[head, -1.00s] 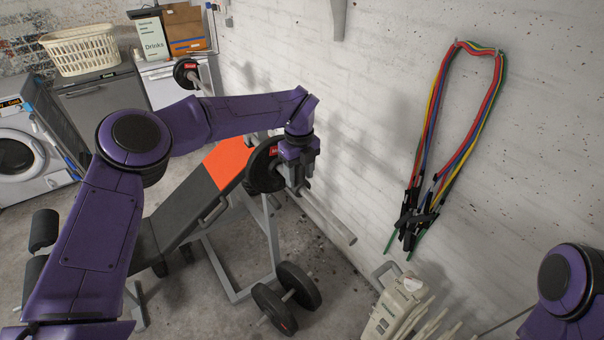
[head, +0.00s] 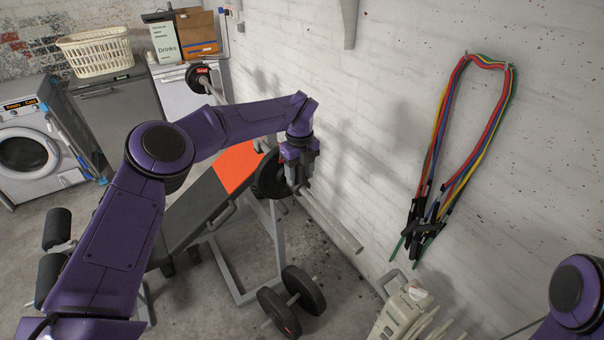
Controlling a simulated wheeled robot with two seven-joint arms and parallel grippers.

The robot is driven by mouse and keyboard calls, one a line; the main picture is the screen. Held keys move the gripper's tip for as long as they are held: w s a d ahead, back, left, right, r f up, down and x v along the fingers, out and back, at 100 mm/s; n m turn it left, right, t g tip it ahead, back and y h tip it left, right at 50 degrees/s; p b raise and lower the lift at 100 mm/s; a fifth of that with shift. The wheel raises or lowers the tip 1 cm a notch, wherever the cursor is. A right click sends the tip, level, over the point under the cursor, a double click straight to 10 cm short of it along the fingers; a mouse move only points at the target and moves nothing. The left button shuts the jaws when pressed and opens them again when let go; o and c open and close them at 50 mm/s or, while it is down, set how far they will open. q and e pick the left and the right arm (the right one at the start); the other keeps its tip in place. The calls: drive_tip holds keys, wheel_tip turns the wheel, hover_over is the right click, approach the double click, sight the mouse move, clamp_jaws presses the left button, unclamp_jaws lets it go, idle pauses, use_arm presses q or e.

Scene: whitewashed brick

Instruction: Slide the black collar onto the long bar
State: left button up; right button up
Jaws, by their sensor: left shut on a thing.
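The long bar (head: 334,226) is a grey barbell lying across the bench rack. Its near sleeve sticks out towards the lower right, with a bare free end. A black weight plate (head: 267,178) sits on it at the inner end of this sleeve. My left gripper (head: 301,184) is at the sleeve, just outside the plate, with its fingers pointing down. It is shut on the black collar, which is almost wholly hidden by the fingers. I cannot tell whether the collar touches the plate. My right gripper is out of view; only part of my right arm shows at the lower right.
A black and orange bench (head: 205,205) stands under the bar. A dumbbell (head: 291,301) lies on the floor below the sleeve. The white brick wall runs close along the right, with coloured bands (head: 462,140) hanging on it. A beige item (head: 402,312) stands by the wall.

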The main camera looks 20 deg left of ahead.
use_arm(q)
drive_tip(key=shift+w+a+p, duration=0.5)
drive_tip(key=shift+w+a, duration=0.2)
drive_tip(key=shift+a, duration=0.3)
drive_tip(key=o, duration=1.4)
